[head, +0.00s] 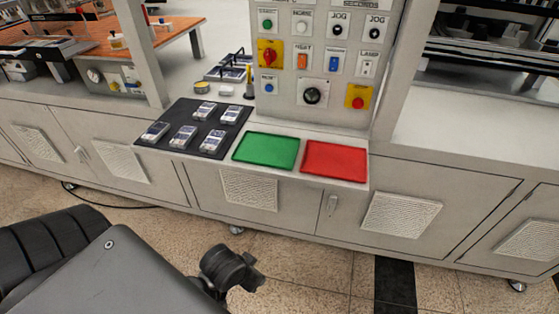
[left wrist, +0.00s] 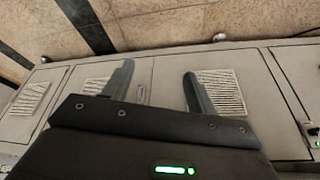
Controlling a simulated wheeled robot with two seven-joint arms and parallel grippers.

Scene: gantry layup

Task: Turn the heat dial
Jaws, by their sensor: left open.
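The control panel (head: 335,45) stands upright at the top centre of the head view. A round black dial (head: 312,94) on a pale plate sits low in the middle of it. An orange switch (head: 302,61) under a label reading HEAT is just above the dial. In the left wrist view my left gripper (left wrist: 158,72) has its two fingers apart with nothing between them, in front of the cabinet doors. It is away from the dial, which does not show in that view. My right gripper is in neither view.
A red knob on a yellow plate (head: 269,54), a red button on yellow (head: 359,97) and several other controls surround the dial. Below are a green tray (head: 266,150), a red tray (head: 335,161) and a dark mat (head: 166,125) with several small devices. Frame posts flank the panel.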

